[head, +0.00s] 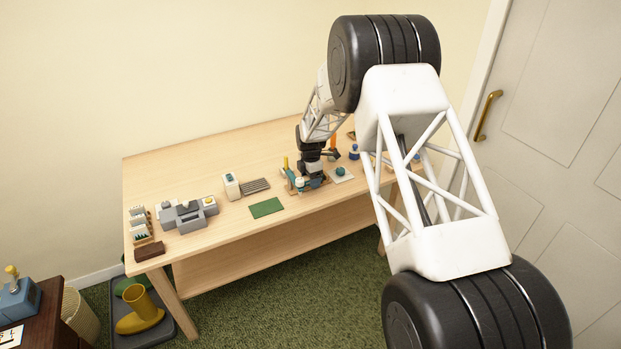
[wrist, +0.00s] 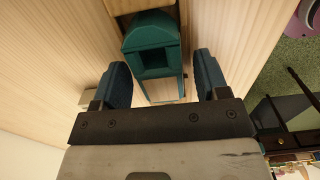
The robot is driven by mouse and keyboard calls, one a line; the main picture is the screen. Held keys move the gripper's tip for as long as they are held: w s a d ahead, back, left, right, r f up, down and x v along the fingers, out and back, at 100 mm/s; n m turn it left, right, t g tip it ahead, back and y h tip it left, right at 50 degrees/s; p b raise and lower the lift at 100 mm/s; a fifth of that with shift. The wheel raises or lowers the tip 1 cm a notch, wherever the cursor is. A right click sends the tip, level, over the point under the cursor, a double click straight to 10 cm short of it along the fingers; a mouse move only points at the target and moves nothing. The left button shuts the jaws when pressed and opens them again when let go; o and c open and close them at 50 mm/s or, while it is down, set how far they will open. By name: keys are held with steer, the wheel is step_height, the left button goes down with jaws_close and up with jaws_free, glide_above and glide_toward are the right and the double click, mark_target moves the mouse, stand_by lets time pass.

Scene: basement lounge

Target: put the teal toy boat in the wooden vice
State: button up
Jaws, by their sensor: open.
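The teal toy boat (wrist: 153,62) lies between the two blue fingers of my gripper (wrist: 163,76) in the wrist view, with a gap on each side. My gripper is open and does not appear to touch it. A wooden block (wrist: 125,6) meets the boat's far end at the top edge; it looks like part of the wooden vice, but I cannot tell whether the boat is inside it. In the head view my gripper (head: 309,183) is low over the table among small wooden and blue parts. The boat cannot be made out there.
The wooden table (head: 225,220) also holds a green mat (head: 266,207), a dark slatted piece (head: 255,186), a white box (head: 231,186) and a grey machine (head: 187,216). A white plate (head: 340,175) with a teal round thing sits right of my gripper.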

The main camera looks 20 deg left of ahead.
step_height(320, 180, up, 12)
steer(key=shift+r, duration=0.15)
stand_by(0.7)
stand_by(0.6)
steer(key=shift+r, duration=0.1)
